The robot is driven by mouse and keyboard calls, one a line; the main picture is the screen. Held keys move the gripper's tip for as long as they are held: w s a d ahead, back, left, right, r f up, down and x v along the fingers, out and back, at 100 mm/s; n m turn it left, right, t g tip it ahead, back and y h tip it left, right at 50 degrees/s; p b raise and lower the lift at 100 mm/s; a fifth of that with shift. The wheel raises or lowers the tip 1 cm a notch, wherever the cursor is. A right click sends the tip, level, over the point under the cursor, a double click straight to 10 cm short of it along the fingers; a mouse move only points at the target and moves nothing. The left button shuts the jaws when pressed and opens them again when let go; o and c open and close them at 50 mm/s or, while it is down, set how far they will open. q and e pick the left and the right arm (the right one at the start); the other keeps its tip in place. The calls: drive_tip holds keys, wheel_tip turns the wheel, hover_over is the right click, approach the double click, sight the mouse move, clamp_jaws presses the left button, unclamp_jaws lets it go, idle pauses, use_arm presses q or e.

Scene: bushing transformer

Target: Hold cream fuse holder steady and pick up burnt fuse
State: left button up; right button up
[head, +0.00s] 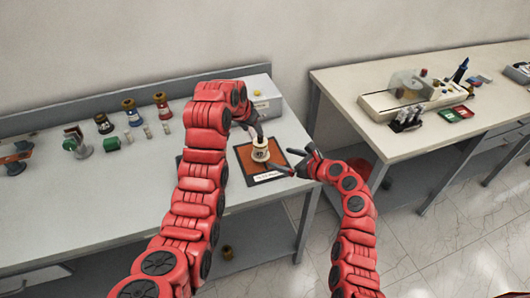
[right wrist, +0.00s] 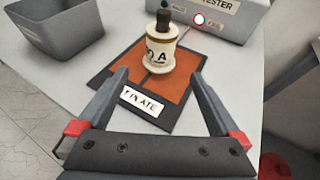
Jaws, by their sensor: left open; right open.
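The cream fuse holder (head: 260,152) stands upright on an orange-brown mat with a dark border. In the right wrist view the cream holder (right wrist: 161,55) shows dark lettering and a dark cylindrical piece (right wrist: 163,19) on its top; I cannot tell if this is the burnt fuse. My left gripper (head: 257,131) is open, just above and behind the holder, partly hidden by its own arm. My right gripper (head: 291,160) is open and empty, to the right of the holder. In the wrist view its fingertips (right wrist: 160,75) are apart, short of the holder.
A white tester box (head: 262,97) stands behind the mat (head: 250,168). A grey bin (right wrist: 58,32) is left of the mat in the wrist view. Several coloured holders (head: 130,112) stand along the table's left side. A second table (head: 340,85) with equipment is at right.

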sight(266, 153)
drive_tip(key=x, duration=1.1)
drive_tip(key=shift+w+a, duration=0.15)
drive_tip(key=shift+a, duration=0.25)
drive_tip(key=shift+w+f, duration=0.2)
drive_tip(key=shift+w, duration=0.15)
